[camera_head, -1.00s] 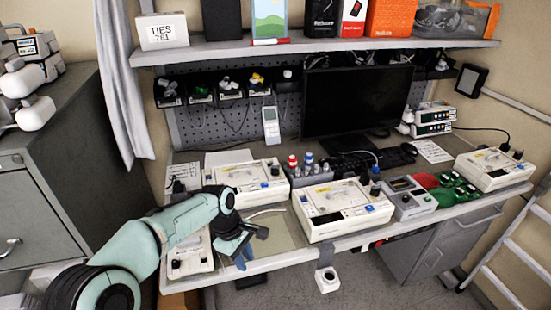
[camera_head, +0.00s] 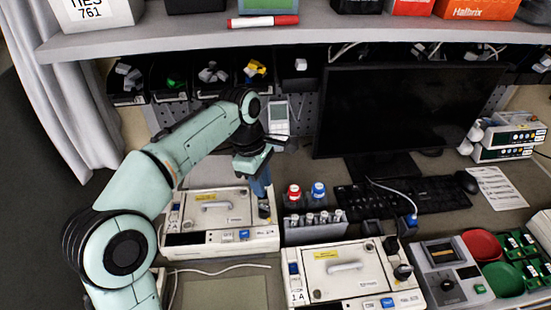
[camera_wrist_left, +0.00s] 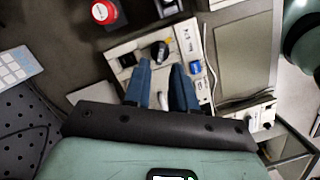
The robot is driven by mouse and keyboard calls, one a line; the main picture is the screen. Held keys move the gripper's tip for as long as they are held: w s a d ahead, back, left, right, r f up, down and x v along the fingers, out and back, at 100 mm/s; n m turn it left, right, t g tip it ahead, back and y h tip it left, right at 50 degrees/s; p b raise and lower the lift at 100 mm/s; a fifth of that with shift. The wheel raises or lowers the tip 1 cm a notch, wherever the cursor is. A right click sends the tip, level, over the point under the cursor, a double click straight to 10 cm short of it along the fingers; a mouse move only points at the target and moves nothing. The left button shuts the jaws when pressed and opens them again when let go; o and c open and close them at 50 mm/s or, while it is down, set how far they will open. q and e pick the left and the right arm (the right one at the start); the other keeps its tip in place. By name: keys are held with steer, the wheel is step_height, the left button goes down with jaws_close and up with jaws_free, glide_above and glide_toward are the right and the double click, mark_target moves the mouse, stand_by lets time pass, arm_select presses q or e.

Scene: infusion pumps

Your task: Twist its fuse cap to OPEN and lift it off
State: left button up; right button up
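A white pump (camera_head: 210,240) with a top handle stands at the back left of the bench in the head view. Its dark fuse cap (camera_head: 264,210) is at its right end, partly behind my fingers. My left gripper (camera_head: 262,186) points down just above that end. In the left wrist view its two blue fingers (camera_wrist_left: 163,72) are apart with nothing between the tips. A black knob (camera_wrist_left: 158,51) on the pump's white top lies just beyond the tips, apparently untouched. Its OPEN marking is too small to read. My right gripper is not in view.
A second pump (camera_head: 352,280) is at front. A tester box (camera_head: 447,270), keyboard (camera_head: 400,200) and monitor (camera_head: 400,110) are further right. The shelf (camera_head: 280,34) runs above my arm.

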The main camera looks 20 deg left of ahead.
mark_target(263, 205)
arm_select(q)
steer(key=shift+s+f+b, duration=0.2)
steer(key=shift+f+b, duration=0.15)
steer(key=shift+b, duration=0.05)
step_height(263, 205, down, 6)
steer(key=b, duration=0.4)
steer(key=shift+r, duration=0.2)
steer(key=shift+f, duration=0.45)
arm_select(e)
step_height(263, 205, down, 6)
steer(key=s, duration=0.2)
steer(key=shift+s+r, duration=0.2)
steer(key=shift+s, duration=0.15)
arm_select(q)
jaws_close()
